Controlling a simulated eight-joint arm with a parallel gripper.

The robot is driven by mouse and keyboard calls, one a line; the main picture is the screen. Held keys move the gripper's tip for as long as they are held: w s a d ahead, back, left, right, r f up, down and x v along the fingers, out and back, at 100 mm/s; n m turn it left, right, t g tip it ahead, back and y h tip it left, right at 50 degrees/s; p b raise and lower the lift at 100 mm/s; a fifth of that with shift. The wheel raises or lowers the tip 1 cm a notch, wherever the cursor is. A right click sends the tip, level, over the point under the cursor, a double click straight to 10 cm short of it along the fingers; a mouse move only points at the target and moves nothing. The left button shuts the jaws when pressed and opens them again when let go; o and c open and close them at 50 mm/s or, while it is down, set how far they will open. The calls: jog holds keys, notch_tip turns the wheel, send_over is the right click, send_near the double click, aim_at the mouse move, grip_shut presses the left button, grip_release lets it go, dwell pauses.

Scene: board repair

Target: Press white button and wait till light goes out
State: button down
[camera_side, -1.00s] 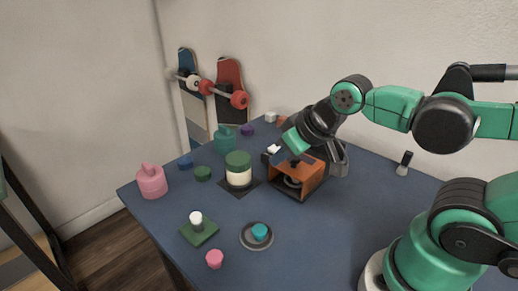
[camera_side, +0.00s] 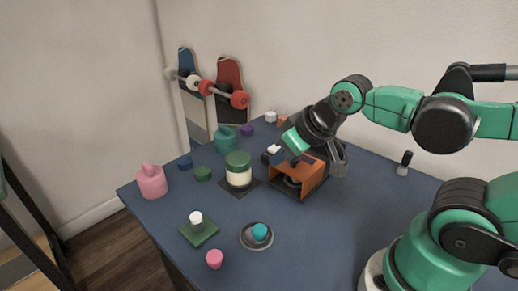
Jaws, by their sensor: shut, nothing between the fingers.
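A white knob-like piece (camera_side: 196,218) stands upright on a green square plate (camera_side: 200,235) near the front left of the table; it may be a button or a lamp. A second small white piece (camera_side: 273,150) shows beside my gripper, partly hidden; I cannot tell whether it is a button. My gripper (camera_side: 292,160) is shut and empty, low over the back of an orange open-fronted box (camera_side: 312,180). The box holds a dark round part. My wrist hides some of this area, and I cannot tell whether the gripper touches anything. No clearly glowing light is visible.
A green-and-cream jar (camera_side: 238,172) stands left of the box. Skateboards (camera_side: 230,95) lean behind. The table's right front is clear.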

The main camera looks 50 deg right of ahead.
dwell(0.8)
jog(key=m+t+y, duration=0.1)
jog(key=m+t, duration=0.1)
jog(key=m, duration=0.6)
send_over(275, 150)
jog(key=shift+s+d+r, duration=0.15)
jog(key=shift+d+r, duration=0.1)
jog(key=shift+d, duration=0.15)
jog(key=shift+f, duration=4.4)
jog(key=shift+f, duration=0.1)
jog(key=shift+f, duration=0.35)
